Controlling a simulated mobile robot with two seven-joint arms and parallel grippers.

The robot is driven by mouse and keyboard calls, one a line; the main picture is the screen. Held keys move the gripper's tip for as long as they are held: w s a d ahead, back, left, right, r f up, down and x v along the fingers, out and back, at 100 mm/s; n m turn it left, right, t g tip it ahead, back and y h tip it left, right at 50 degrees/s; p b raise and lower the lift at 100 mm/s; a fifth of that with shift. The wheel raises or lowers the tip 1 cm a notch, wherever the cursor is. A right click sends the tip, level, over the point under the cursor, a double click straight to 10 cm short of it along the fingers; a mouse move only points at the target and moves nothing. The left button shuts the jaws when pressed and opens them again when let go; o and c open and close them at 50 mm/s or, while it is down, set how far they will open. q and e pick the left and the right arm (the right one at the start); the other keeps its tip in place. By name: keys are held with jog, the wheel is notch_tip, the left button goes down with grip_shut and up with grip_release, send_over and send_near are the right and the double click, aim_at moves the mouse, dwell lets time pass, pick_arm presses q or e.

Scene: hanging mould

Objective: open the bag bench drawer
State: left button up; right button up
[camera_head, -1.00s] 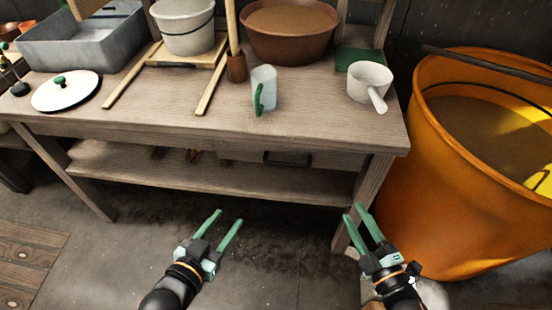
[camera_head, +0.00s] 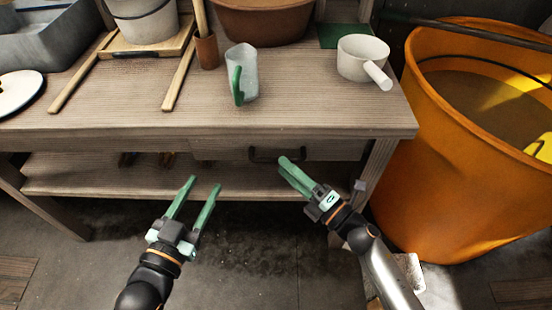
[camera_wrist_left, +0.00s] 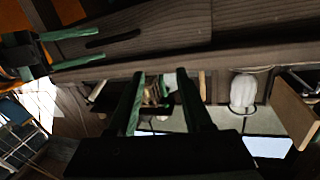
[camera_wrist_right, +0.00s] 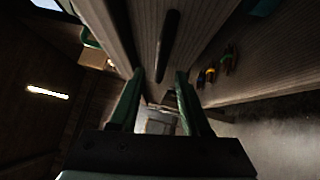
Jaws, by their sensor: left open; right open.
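The bag bench drawer (camera_head: 225,149) is set under the bench top and looks shut. Its dark bar handle (camera_head: 277,155) is on the drawer front, and it also shows in the right wrist view (camera_wrist_right: 167,45). My right gripper (camera_head: 289,170) is open and empty, with its fingertips just below and in front of the right end of the handle; I cannot tell if they touch it. My left gripper (camera_head: 205,186) is open and empty, in front of the lower shelf, left of the handle and apart from it.
The bench top (camera_head: 130,108) carries a green-handled jug (camera_head: 245,75), a white dipper (camera_head: 362,58), a brown bowl (camera_head: 263,22) and a bucket (camera_head: 142,22). An orange vat (camera_head: 440,190) stands close at the right. The lower shelf (camera_head: 90,178) lies below the drawer.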

aim_at(276, 161)
pick_arm(q)
jog(key=shift+w+r+t+h, duration=0.1)
jog(key=shift+r+t+h, duration=0.25)
jog(key=shift+r, duration=0.65)
pick_arm(e)
jog(key=shift+x, duration=2.05)
jog(key=shift+c, duration=0.3)
grip_shut()
